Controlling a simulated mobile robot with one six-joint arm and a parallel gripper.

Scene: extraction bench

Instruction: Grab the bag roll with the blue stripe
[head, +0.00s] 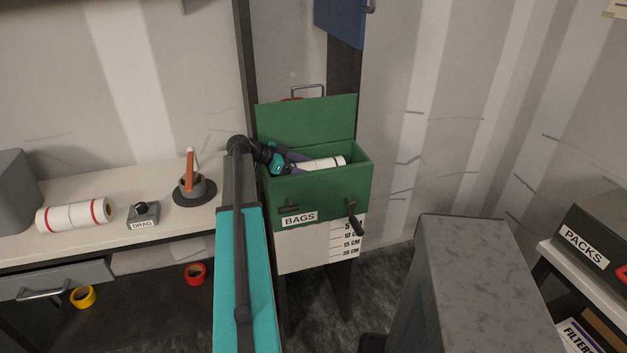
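A white bag roll (322,164) with a dark bluish stripe near its right end lies in the open green box (322,196) labelled BAGS. The box's front wall hides its lower part. My gripper (301,161) is inside the box mouth, at the left end of the roll. A dark purple finger shows just above and left of the roll. The other finger is mostly hidden, so I cannot tell whether the fingers are closed on the roll.
The box's green lid (306,119) stands open behind my gripper. A white roll with red stripes (74,215) lies on the bench (110,180), near a DRAG block (143,215) and a dark round stand (194,193). A grey block (470,265) stands at right.

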